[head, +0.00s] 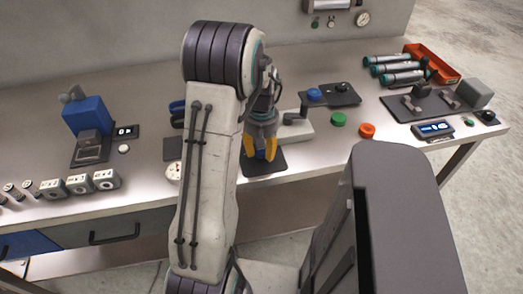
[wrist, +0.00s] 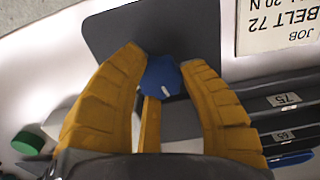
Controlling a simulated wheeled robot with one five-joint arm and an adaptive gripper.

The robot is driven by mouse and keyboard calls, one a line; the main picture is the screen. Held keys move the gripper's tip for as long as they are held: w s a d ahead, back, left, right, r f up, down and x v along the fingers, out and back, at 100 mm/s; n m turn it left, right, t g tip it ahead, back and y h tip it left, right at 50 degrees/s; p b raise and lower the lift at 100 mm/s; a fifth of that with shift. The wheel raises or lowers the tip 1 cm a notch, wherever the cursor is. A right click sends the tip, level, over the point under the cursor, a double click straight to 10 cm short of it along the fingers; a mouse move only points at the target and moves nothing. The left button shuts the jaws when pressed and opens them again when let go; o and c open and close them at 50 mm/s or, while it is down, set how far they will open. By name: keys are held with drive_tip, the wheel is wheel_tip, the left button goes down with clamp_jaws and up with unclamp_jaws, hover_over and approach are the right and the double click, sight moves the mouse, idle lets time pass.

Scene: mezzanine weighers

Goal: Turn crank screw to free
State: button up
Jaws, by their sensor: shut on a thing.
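My gripper (head: 258,150) reaches down over a dark plate (head: 268,166) near the front edge of the bench. In the wrist view its yellow fingers (wrist: 163,85) are shut on a blue knob (wrist: 163,74) with a small white mark. The knob sits over the dark plate (wrist: 150,25). It may belong to the crank screw; its lower part is hidden by the fingers. In the head view my arm and fingers hide the knob. A pale block with a dark crank-like handle (head: 295,119) stands just right of my gripper.
Green (head: 338,119) and orange (head: 367,131) round caps lie to the right. A blue device (head: 86,116) stands at left, with several small blocks in front. Several tubes and a red tray (head: 432,62) are at back right. A printed card (wrist: 280,25) lies near my gripper.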

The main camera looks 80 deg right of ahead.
drive_tip(key=n, duration=0.4)
drive_tip(key=shift+a+f+n+b, duration=0.2)
drive_tip(key=shift+n+b, duration=0.1)
drive_tip(key=shift+b, duration=0.1)
drive_tip(key=shift+n, duration=2.2)
drive_tip(key=o, duration=1.2)
drive_tip(key=shift+d+r, duration=0.15)
wheel_tip(320, 180, up, 12)
